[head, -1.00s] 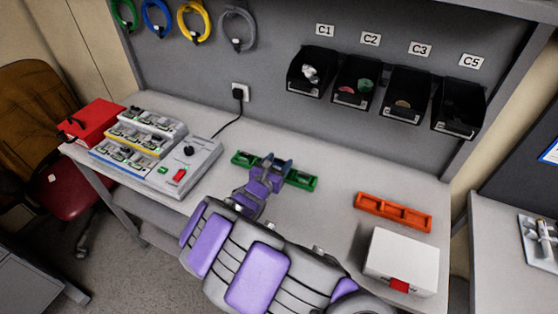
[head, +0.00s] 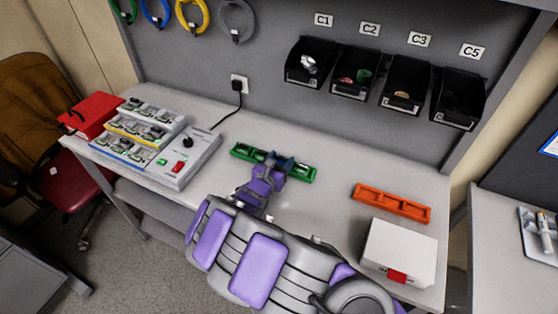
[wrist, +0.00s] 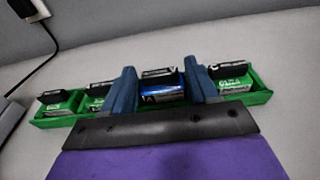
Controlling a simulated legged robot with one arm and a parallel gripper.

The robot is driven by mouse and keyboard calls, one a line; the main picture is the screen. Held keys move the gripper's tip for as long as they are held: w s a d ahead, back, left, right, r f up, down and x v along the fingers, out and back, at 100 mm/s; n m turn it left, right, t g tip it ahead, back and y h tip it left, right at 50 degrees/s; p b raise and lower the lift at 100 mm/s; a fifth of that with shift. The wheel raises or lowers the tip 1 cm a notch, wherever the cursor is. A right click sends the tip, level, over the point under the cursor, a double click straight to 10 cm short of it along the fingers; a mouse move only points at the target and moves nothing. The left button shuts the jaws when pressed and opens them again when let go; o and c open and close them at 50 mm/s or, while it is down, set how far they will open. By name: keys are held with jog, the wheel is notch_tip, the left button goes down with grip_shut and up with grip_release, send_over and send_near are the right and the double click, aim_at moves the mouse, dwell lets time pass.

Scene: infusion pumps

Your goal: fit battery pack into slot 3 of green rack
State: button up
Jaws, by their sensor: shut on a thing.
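The green rack (head: 308,176) lies on the bench; in the wrist view its wall (wrist: 262,97) shows at the right end. My gripper (head: 281,163) is over the rack, right of its middle. In the wrist view my gripper (wrist: 165,88) is shut on a blue-labelled battery pack (wrist: 161,94), one finger on each side. The pack is in line with the third place from the left. Green-labelled packs stand on both sides, including one at the right (wrist: 233,83). The fingers and palm hide the pack's lower part, so I cannot tell how deep it sits.
A grey charger console (head: 190,160) with several packs and a red box (head: 92,115) are at the left. An orange rack (head: 392,203) and a white box (head: 400,247) are at the right. Black bins hang behind. The bench between the green and orange racks is clear.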

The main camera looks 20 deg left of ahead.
jog(key=shift+f, duration=0.2)
jog(key=o, duration=1.3)
jog(key=shift+s, duration=0.1)
jog(key=s+r+p, duration=0.1)
jog(key=s, duration=0.4)
jog(key=s+a+p, duration=0.1)
jog(key=s+p, duration=0.1)
jog(key=s, duration=0.4)
jog(key=s+r+p, duration=0.1)
jog(key=s, duration=0.5)
jog(key=shift+a+r, duration=0.2)
jog(key=shift+r, duration=0.1)
